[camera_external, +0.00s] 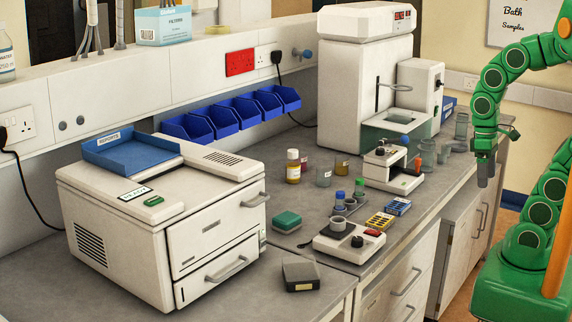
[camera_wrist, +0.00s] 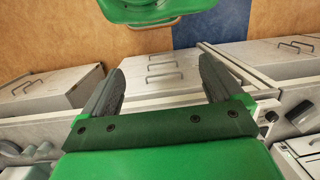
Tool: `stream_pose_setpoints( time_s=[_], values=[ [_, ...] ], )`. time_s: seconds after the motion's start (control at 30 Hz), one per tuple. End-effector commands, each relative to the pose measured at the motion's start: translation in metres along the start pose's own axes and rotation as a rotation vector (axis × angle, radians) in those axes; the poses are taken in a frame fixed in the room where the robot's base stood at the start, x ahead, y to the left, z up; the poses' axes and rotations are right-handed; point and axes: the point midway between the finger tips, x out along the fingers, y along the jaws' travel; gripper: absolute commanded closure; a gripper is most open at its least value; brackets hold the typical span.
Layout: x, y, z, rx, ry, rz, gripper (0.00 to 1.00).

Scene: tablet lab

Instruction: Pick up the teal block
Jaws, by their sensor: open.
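My gripper (camera_external: 484,181) hangs pointing down at the right, beside the bench's front edge and far from the block. In the wrist view my gripper (camera_wrist: 161,80) has its two dark fingers wide apart, with nothing between them. Drawer fronts and floor show beyond the fingers.
The white machine (camera_external: 150,225) stands left of the block, and a dark grey box (camera_external: 300,273) lies in front. A tall white instrument (camera_external: 350,90) stands behind.

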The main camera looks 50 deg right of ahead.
Motion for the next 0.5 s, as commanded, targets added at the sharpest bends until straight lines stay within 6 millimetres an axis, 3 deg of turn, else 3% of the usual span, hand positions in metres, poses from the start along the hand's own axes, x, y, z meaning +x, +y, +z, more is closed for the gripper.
stream_pose_setpoints(
  time_s=[0.03, 0.3, 0.5],
  values=[
    [-0.007, 0.021, 0.001, 0.061, 0.003, 0.06, 0.06],
    [-0.046, 0.018, 0.006, 0.06, 0.002, 0.06, 0.06],
    [-0.047, 0.001, -0.015, 0.107, -0.005, 0.003, 0.06]
  ],
)
